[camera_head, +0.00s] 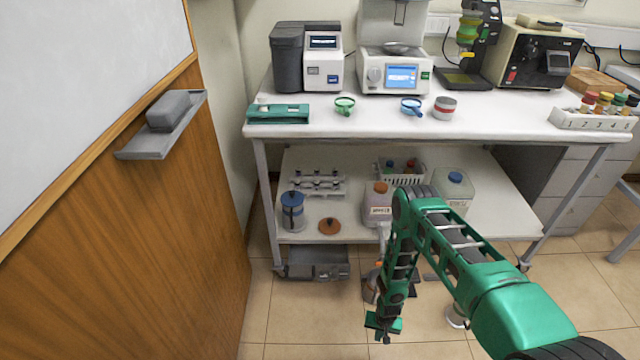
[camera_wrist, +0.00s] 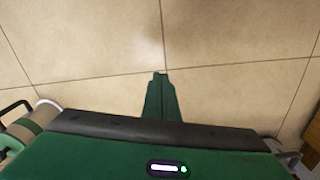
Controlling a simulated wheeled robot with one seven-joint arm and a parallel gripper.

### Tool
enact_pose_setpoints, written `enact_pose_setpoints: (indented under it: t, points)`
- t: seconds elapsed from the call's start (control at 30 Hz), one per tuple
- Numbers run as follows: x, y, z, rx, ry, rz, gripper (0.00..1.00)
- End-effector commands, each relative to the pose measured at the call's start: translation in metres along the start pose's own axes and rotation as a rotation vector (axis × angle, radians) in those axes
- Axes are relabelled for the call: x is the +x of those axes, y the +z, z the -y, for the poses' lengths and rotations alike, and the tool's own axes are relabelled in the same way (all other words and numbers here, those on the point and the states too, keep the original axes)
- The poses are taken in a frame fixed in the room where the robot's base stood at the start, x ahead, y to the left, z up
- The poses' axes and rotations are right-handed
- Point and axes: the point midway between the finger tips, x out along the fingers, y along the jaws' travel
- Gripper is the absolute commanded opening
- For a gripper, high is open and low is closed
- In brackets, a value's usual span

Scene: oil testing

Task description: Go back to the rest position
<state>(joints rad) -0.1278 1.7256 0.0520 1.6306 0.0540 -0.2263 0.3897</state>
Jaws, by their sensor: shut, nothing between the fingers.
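My gripper (camera_head: 383,334) hangs at the end of my green arm, pointing down over the tiled floor in front of the bench. In the wrist view my gripper (camera_wrist: 160,76) shows its green fingers together, with only bare floor tiles beyond them. It is shut and holds nothing. My arm is folded, with its elbow raised in front of the lower shelf and the forearm dropping down. It hides part of the lower shelf and some items on the floor.
A white bench (camera_head: 490,118) carries test instruments, a green holder (camera_head: 278,114) and a numbered rack (camera_head: 592,120). Its lower shelf (camera_head: 262,225) holds bottles, a blue-lidded jar (camera_head: 292,212) and a basket. A wood-panelled wall (camera_head: 150,240) stands at left. Floor in front is partly free.

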Motion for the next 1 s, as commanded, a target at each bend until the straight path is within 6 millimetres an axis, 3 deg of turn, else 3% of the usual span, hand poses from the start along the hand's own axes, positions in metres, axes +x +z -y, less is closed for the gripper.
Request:
enact_pose_setpoints:
  t: [0.07, 0.27, 0.57, 0.77, 1.0]
  points:
    - [0.0, 0.0, 0.0, 0.0, 0.0, 0.0, 0.0]
    - [-0.026, -0.025, -0.005, 0.003, 0.009, -0.006, 0.0]
    - [-0.077, -0.064, -0.013, 0.002, 0.026, -0.015, 0.0]
    - [-0.138, -0.102, -0.023, 0.001, 0.048, -0.026, 0.0]
    - [-0.24, -0.143, -0.046, 0.008, 0.083, -0.035, 0.0]
